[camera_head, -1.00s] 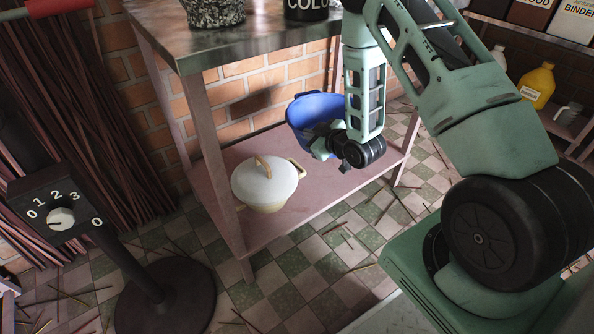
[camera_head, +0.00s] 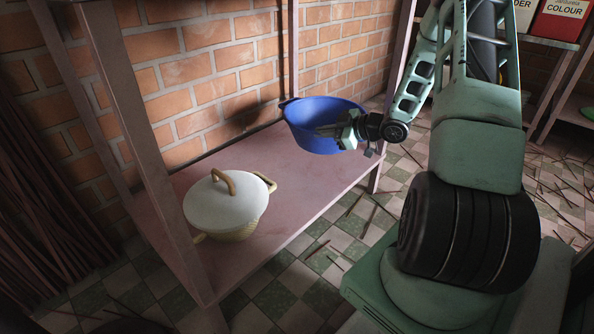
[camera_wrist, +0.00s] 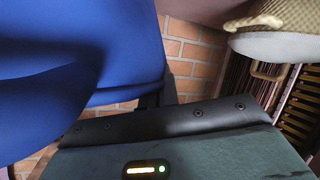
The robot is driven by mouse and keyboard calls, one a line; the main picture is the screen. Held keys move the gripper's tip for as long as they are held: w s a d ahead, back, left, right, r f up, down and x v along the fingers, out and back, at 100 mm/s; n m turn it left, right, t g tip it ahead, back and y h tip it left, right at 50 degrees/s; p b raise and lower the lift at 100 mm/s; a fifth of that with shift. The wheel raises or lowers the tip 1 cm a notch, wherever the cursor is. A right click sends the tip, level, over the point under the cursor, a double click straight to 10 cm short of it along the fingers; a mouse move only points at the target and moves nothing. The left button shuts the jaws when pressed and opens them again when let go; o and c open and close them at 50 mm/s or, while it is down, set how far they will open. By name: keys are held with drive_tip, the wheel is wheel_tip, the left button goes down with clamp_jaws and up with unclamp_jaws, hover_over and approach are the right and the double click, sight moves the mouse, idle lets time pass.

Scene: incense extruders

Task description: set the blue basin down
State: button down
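The blue basin (camera_head: 308,112) is upright at the right end of the lower shelf (camera_head: 262,170), close to the brick wall. I cannot tell whether its base touches the shelf. My gripper (camera_head: 338,131) is at the basin's near side and appears shut on its rim; the fingertips are hard to make out against the blue. In the wrist view the basin (camera_wrist: 60,85) fills the left side, right up against my gripper (camera_wrist: 155,98), and hides much of the grip.
A white-lidded pot (camera_head: 225,205) with tan handles stands on the left of the same shelf, with bare shelf between it and the basin. Pink shelf posts (camera_head: 150,150) frame the left. Incense sticks litter the tiled floor (camera_head: 330,265). Red and white boxes (camera_head: 563,20) stand at upper right.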

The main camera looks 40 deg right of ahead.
wheel_tip(320, 180, down, 8)
drive_tip(key=b, duration=0.5)
drive_tip(key=shift+f, duration=0.2)
drive_tip(key=shift+f, duration=0.15)
drive_tip(key=c, duration=1.7)
unclamp_jaws()
